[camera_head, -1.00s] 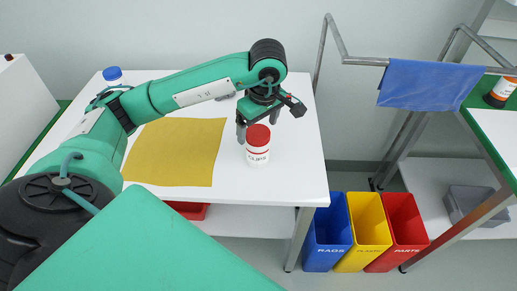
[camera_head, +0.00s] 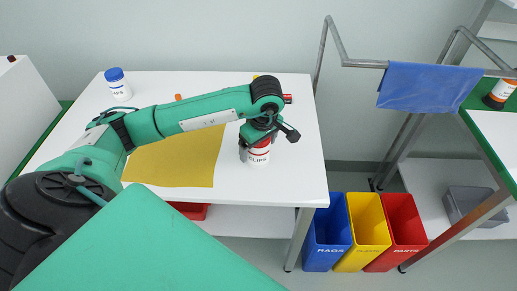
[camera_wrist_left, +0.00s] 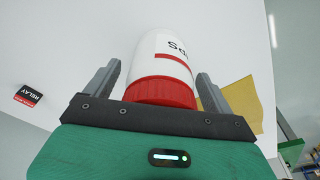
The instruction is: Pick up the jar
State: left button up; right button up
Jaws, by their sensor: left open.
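A white jar (camera_head: 258,159) with a red lid and the word CLIPS stands upright on the white table near its right front part. My left gripper (camera_head: 257,146) is open, with its fingers around the upper part of the jar. In the left wrist view the jar (camera_wrist_left: 166,55) lies between the two open fingers (camera_wrist_left: 155,90), with its red lid close to the palm. Small gaps show between the fingers and the jar. My right gripper is not in view.
A yellow mat (camera_head: 172,165) lies left of the jar on the table (camera_head: 290,180). A white jar with a blue lid (camera_head: 118,84) stands at the back left. A small red and black relay box (camera_head: 287,98) lies behind the gripper. Blue, yellow and red bins (camera_head: 368,233) stand right of the table.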

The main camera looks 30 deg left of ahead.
pick_arm(q)
jog(key=c, duration=1.1)
jog(key=shift+r, duration=0.1)
notch_tip(320, 180, up, 10)
jog(key=shift+w+r, duration=0.1)
notch_tip(320, 180, up, 10)
jog(key=shift+f+p, duration=0.15)
jog(key=shift+p, duration=0.55)
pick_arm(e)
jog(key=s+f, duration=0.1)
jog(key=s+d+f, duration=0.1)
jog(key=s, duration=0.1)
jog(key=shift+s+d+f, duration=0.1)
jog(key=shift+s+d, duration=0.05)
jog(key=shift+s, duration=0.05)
